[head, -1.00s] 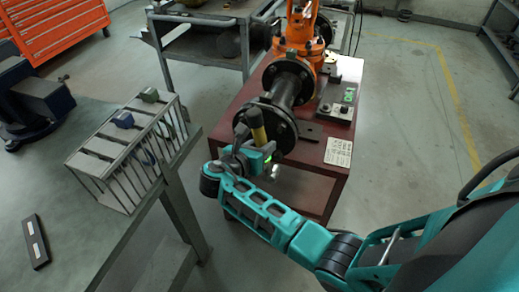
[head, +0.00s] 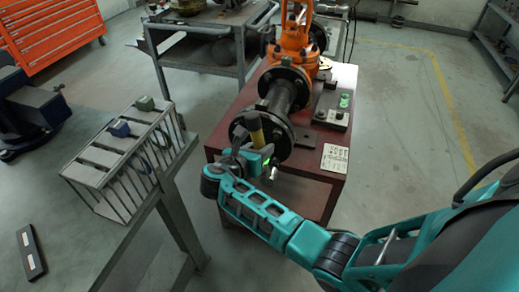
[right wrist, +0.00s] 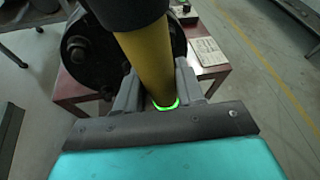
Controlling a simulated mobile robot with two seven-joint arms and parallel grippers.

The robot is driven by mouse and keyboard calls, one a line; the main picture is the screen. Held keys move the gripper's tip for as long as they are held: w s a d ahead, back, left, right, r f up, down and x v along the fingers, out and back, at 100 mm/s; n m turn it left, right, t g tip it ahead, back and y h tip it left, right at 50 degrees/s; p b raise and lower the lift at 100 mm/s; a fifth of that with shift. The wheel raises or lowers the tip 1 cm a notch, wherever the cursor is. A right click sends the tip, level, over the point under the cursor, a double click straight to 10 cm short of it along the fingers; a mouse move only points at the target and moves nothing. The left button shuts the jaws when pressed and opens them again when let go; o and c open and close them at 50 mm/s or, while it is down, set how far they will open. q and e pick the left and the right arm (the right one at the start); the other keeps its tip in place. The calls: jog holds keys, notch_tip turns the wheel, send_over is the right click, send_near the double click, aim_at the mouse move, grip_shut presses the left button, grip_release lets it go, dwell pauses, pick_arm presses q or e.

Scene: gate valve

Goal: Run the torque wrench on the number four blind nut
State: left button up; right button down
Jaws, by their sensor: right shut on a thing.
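My right gripper (head: 262,152) is shut on the torque wrench (head: 256,131), a tool with a yellow handle and a black section above. In the right wrist view the wrench (right wrist: 147,58) stands between the two grey fingers (right wrist: 153,97), with a glowing green ring low on it. The black blind flange (head: 279,135) with bolts round its rim is right behind the wrench; it also shows in the right wrist view (right wrist: 88,60). The wrench's working end and the number four nut cannot be made out. My left gripper is not in view.
The orange valve (head: 294,40) and black pipe stand on a dark red table (head: 231,124) with a small control box (head: 334,110) and a white printed card (head: 335,158). A grey slotted rack (head: 97,178) stands on the bench at left. Open floor lies to the right.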

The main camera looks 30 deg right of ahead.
jog(key=shift+w+d+r, duration=0.15)
jog(key=shift+w+d, duration=0.9)
jog(key=shift+d, duration=0.1)
jog(key=shift+w+d+r, duration=0.15)
jog(key=shift+d+r, duration=0.05)
jog(key=shift+d, duration=0.1)
dwell(1.4)
jog(key=shift+f, duration=0.15)
dwell(0.7)
jog(key=shift+d, duration=0.15)
dwell(0.4)
jog(key=shift+s+f, duration=0.25)
jog(key=shift+s, duration=0.05)
dwell(0.7)
jog(key=shift+w+a+r, duration=0.25)
jog(key=shift+a+r, duration=0.05)
jog(key=shift+a, duration=0.05)
dwell(1.2)
jog(key=shift+d, duration=0.2)
dwell(1.0)
